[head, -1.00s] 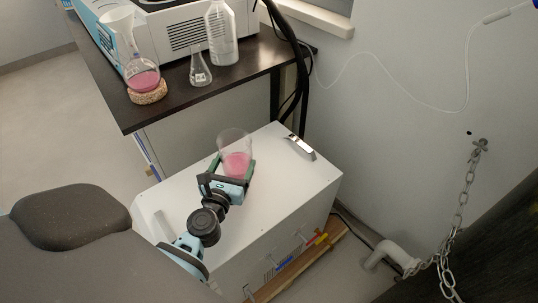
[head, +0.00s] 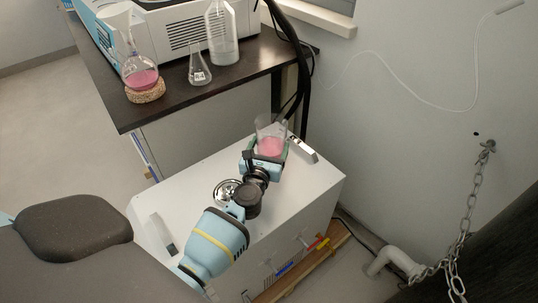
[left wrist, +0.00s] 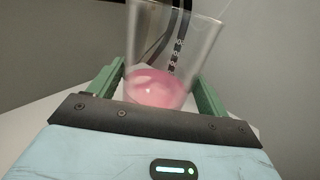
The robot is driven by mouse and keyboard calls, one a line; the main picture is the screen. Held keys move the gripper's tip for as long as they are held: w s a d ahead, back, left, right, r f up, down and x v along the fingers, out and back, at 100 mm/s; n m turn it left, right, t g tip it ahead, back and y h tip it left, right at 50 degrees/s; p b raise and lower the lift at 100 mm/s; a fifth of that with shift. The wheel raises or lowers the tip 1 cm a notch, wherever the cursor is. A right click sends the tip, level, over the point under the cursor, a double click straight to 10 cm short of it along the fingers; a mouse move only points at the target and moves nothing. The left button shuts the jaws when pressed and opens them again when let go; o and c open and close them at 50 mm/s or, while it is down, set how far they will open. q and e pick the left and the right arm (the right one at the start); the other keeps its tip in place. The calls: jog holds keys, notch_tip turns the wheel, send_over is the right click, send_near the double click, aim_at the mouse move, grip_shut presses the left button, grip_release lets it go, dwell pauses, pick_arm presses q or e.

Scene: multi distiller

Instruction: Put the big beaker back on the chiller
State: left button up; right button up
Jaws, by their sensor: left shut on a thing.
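The big beaker (head: 271,136) is clear glass with pink liquid at its bottom. It is upright at the far right part of the white chiller top (head: 195,192), close to the metal handle. My left gripper (head: 268,153) is shut on it, with a green finger on each side. In the left wrist view the beaker (left wrist: 165,75) sits between the green fingers (left wrist: 160,92). I cannot tell whether its base touches the chiller. My right gripper is not in view.
A dark table (head: 180,103) behind holds a round flask (head: 141,79) of pink liquid on a cork ring, a small conical flask (head: 199,72) and a clear bottle (head: 221,45). A metal handle (head: 302,150) is on the chiller. A chain (head: 470,200) hangs at right.

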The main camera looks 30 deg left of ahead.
pick_arm(q)
notch_tip(320, 180, down, 2)
jog(key=shift+f+b, duration=0.25)
jog(key=shift+b, duration=0.45)
jog(key=shift+f, duration=0.3)
jog(key=o, duration=0.9)
jog(key=shift+f+b, duration=0.15)
jog(key=shift+b, duration=0.15)
jog(key=o, duration=0.5)
jog(key=shift+r, duration=0.2)
